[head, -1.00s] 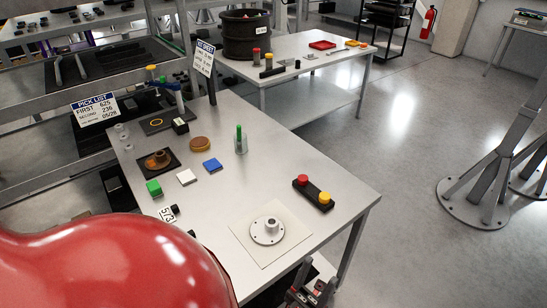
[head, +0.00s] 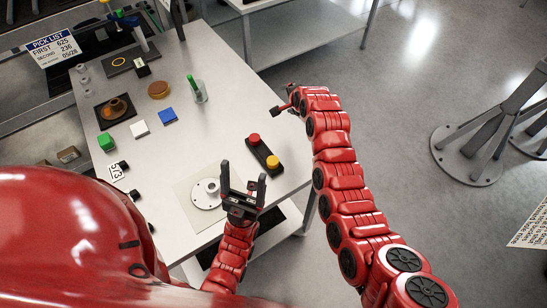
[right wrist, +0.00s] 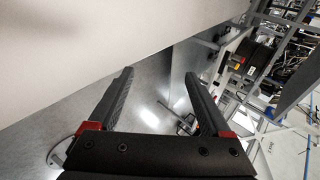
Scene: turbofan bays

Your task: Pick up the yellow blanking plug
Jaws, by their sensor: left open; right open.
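The yellow blanking plug (head: 273,162) has a round yellow top and sits at the near end of a black holder (head: 263,152) on the table's right side, in the head view. A red plug (head: 254,139) sits at the far end. No plug shows in that view.
The table (head: 215,125) also holds a green marker in a clear cup (head: 196,92), a blue block (head: 168,116), a white block (head: 139,129), a green block (head: 106,142) and a brown disc (head: 159,89). A second table (head: 300,32) stands behind.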

